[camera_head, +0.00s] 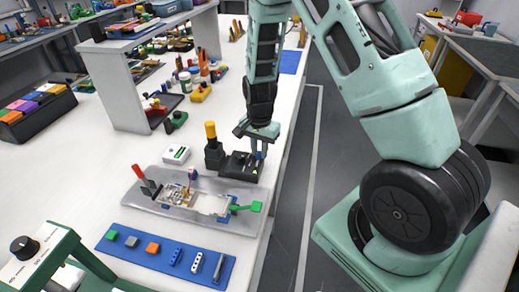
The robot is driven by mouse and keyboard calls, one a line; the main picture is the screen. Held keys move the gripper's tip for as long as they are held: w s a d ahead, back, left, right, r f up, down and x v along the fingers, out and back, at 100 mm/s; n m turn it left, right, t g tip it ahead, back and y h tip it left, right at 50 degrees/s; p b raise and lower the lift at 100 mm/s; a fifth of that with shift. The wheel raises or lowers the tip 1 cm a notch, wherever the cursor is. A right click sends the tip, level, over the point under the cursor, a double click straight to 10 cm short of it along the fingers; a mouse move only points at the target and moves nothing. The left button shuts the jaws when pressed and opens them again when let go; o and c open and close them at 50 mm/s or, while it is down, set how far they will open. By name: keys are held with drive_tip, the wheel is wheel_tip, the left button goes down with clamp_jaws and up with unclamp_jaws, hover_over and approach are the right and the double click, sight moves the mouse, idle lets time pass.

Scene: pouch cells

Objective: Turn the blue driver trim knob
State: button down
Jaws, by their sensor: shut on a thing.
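My gripper (259,150) points down over a low black fixture (240,166) near the right edge of the white bench. It is shut on a small blue piece at its fingertips, which looks like the blue driver trim knob (258,156). The fingers hide most of the knob, so its angle cannot be read. A black post with an orange-yellow top (210,131) stands at the left of the fixture.
A grey plate (160,205) with a pouch cell assembly, a red-handled and a green-handled lever lies in front of the fixture. A blue mat (130,250) with small parts is nearer. A white box (175,154) stands left. A shelf stands behind.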

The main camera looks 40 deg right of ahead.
sight(259, 153)
drive_tip(key=shift+n, duration=1.5)
drive_tip(key=c, duration=1.3)
unclamp_jaws()
wheel_tip(259, 153, up, 18)
drive_tip(key=shift+f+b, duration=0.25)
drive_tip(key=shift+b, duration=0.15)
